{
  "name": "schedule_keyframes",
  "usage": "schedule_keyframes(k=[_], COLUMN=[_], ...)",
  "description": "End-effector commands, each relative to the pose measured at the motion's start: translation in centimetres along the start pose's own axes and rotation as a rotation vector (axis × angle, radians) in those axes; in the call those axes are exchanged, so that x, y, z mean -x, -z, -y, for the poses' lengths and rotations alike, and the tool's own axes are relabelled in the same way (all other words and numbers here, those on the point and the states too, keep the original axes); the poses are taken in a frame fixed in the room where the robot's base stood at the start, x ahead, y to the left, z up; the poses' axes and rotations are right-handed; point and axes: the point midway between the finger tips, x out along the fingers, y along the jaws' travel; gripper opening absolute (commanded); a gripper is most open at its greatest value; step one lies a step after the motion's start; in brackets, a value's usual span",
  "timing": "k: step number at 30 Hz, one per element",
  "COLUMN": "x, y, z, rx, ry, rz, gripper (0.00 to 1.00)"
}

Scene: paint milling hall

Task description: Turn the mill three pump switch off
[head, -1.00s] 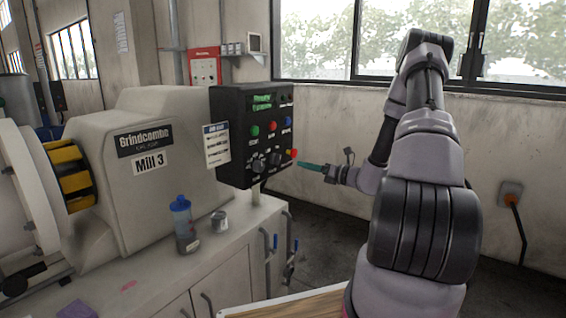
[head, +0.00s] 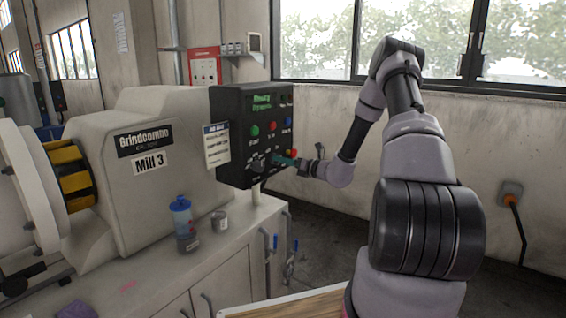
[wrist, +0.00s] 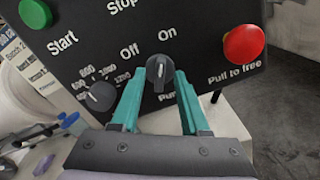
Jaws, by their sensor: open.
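The black control panel (head: 240,130) stands beside the machine marked Mill 3 (head: 150,162). In the wrist view, the black pump switch knob (wrist: 160,72) is on the panel face, below the words Off and On. Its label below is partly hidden, with "Pu" showing. The knob's pointer looks near upright to slightly right; I cannot tell its exact setting. My gripper (wrist: 160,84) is open, its two teal fingers on either side of the knob. In the head view, my gripper (head: 286,161) is at the panel's lower part and hides the knob.
A second black dial (wrist: 98,96) is left of the gripper, a green Start button (wrist: 35,13) above it. A red Pull to free button (wrist: 243,43) sits at the right.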

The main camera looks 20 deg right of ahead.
Motion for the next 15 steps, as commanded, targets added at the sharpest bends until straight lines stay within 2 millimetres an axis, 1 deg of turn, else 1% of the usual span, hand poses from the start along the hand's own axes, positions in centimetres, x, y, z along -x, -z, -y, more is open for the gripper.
schedule_keyframes(k=[2,6,15], x=[0.02,0.03,0.05], y=[0.0,0.01,0.01], z=[0.0,0.0,0.01], rx=[0.0,0.0,0.012], ry=[0.0,0.0,0.0], rz=[0.0,0.0,-0.001], gripper=[0.45,0.0,0.0])
